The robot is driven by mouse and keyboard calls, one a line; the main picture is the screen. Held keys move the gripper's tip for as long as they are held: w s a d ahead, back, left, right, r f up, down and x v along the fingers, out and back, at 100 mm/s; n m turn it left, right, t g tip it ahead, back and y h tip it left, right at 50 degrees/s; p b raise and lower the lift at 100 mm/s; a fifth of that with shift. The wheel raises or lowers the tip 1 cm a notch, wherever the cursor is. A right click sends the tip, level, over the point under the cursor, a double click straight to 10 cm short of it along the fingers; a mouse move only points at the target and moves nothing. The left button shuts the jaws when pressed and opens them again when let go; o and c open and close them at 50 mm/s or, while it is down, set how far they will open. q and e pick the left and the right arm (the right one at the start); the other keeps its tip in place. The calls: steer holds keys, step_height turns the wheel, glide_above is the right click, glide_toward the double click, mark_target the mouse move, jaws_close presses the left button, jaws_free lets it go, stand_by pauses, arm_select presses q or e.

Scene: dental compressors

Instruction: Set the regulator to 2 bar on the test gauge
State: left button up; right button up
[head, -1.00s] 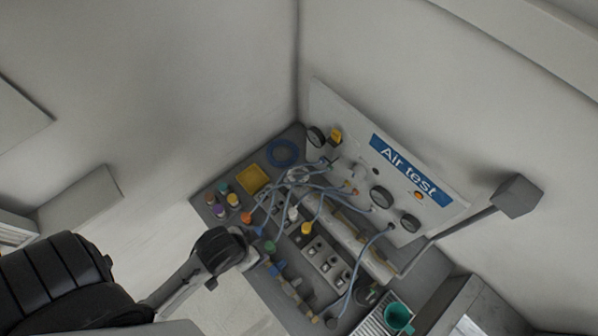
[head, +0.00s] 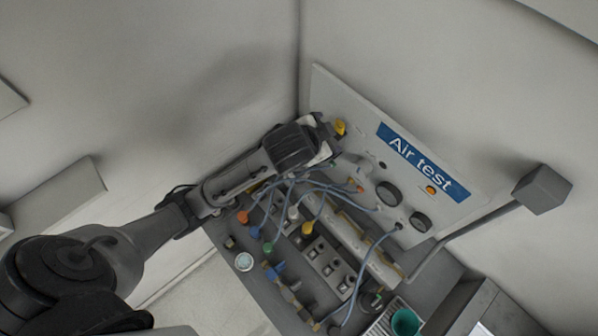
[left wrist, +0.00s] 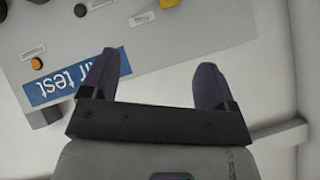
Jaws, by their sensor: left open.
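The "Air test" panel (head: 345,95) leans against the wall at the back of the bench. A yellow part (head: 340,127) sits at the panel's left end; which part is the regulator I cannot tell. My left gripper (head: 328,138) is at that end, beside the yellow part. In the left wrist view its fingers (left wrist: 153,76) are spread with nothing between them, and a yellow part (left wrist: 170,3) shows beyond them. My right gripper is not in view.
Blue-grey hoses (head: 360,262) cross the bench between the panel and several fittings. A row of grey blocks (head: 328,265) lies in the middle. A teal cup (head: 404,321) stands at the near right. A grey box on an arm (head: 541,189) juts out at the panel's right.

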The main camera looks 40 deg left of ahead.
arm_select(q)
steer(key=w+a+f+n+g+y+b, duration=0.15)
steer(key=w+a+f+g, duration=0.25)
steer(key=w+a+f, duration=0.4)
steer(key=s+a+f+n+g, duration=0.1)
steer(key=f+n, duration=0.3)
steer(key=f, duration=0.4)
steer(key=s+a+f+n+g+h, duration=0.1)
steer(key=f+n+g, duration=0.2)
steer(key=f, duration=0.5)
steer(key=s+f+n+g+h, duration=0.1)
steer(key=s+f+n+g, duration=0.1)
steer(key=f+n, duration=0.3)
steer(key=shift+a+f+n+b, duration=0.15)
steer(key=shift+a+f+n, duration=0.05)
steer(key=shift+f, duration=0.8)
steer(key=shift+a+f+n+b, duration=0.15)
steer(key=shift+a+f, duration=0.05)
steer(key=shift+f, duration=1.75)
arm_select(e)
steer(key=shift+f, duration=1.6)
arm_select(q)
steer(key=shift+c, duration=0.4)
